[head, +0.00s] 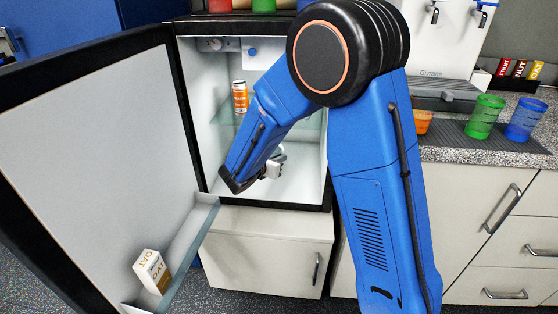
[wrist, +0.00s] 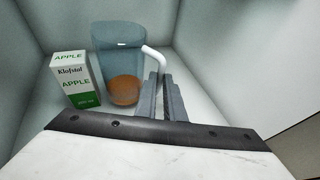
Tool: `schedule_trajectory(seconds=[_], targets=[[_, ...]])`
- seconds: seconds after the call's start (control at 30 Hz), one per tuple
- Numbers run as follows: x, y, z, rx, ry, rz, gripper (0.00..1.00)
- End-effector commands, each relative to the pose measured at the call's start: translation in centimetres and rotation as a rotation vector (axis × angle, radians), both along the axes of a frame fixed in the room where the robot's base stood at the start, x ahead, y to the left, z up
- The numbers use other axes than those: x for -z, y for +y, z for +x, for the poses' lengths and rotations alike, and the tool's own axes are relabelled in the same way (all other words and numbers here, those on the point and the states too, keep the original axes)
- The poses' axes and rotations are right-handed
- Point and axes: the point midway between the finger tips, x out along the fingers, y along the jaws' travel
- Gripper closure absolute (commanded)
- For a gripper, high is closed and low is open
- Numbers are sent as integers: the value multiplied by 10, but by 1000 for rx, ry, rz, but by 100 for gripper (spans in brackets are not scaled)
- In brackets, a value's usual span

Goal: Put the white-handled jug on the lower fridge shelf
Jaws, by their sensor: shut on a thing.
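The white-handled jug (wrist: 118,62) is clear bluish with an orange-brown bottom. It is upright inside the fridge, in the wrist view. Its white handle (wrist: 154,55) is on the right side, between the fingers of my gripper (wrist: 163,82), which is shut on it. In the head view my gripper (head: 273,166) reaches into the lower part of the open fridge; the jug is mostly hidden behind my arm there. The lower fridge shelf (head: 300,182) is the white floor below the glass shelf (head: 222,112). I cannot tell whether the jug touches it.
A green-and-white apple carton (wrist: 76,80) stands just left of the jug. An orange can (head: 240,97) is on the glass shelf. The fridge door (head: 95,150) is open to the left, with an oat carton (head: 151,271) in its bin. Cups stand on the counter at right.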

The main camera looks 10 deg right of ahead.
Motion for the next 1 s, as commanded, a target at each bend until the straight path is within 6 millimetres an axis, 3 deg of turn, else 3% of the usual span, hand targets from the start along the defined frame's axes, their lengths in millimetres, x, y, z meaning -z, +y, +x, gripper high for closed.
schedule_trajectory(seconds=[0.1, 0.5, 0.53, 0.6, 1.0], targets=[[9, -1, 4, 1, 0, 0, 100], [12, -1, 4, 0, -1, 1, 100], [13, -1, 4, 0, 0, 0, 87], [12, -1, 4, 0, -1, 1, 73], [8, 1, 2, 0, -1, 2, 73]])
